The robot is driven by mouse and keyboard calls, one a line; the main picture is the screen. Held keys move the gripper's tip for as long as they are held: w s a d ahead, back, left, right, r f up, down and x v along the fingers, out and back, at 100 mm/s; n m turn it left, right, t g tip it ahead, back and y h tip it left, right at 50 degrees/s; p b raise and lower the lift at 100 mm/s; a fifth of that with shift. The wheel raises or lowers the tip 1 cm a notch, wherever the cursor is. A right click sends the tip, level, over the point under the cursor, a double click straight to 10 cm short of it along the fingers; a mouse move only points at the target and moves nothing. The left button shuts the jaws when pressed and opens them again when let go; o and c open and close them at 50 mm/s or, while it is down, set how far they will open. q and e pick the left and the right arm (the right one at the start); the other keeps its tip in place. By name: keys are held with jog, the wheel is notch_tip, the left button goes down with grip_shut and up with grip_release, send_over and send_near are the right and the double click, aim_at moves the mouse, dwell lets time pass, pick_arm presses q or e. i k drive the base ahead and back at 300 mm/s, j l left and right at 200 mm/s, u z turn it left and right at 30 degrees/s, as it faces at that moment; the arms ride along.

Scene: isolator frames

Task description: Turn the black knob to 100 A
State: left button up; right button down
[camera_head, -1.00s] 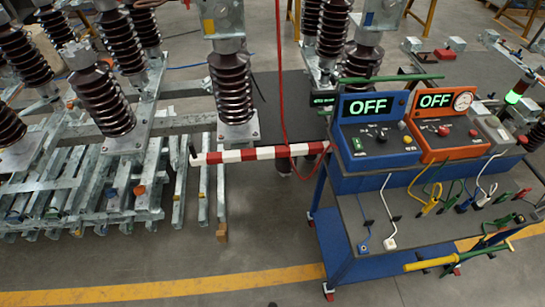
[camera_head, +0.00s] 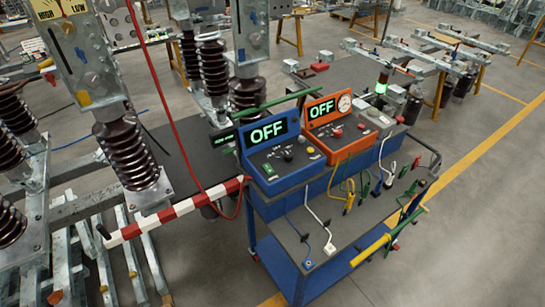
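A blue control box (camera_head: 272,165) with a display reading OFF stands on the upper level of a blue cart. A small black knob (camera_head: 287,156) sits on its sloped panel, between a green switch and a yellowish button; its setting is too small to read. An orange control box (camera_head: 330,140) with a second OFF display, a round gauge and a red knob stands just right of it. Neither of my grippers shows in the head view.
The blue cart (camera_head: 340,218) carries cables and clamps on its dark top. A red-and-white pole (camera_head: 175,210) and a red cable (camera_head: 190,150) are at its left. Ribbed brown insulators (camera_head: 130,150) stand further left. Floor at the right is clear.

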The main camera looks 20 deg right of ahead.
aim_at(288, 156)
jog(key=i+l+z, duration=0.15)
jog(key=z, duration=0.6)
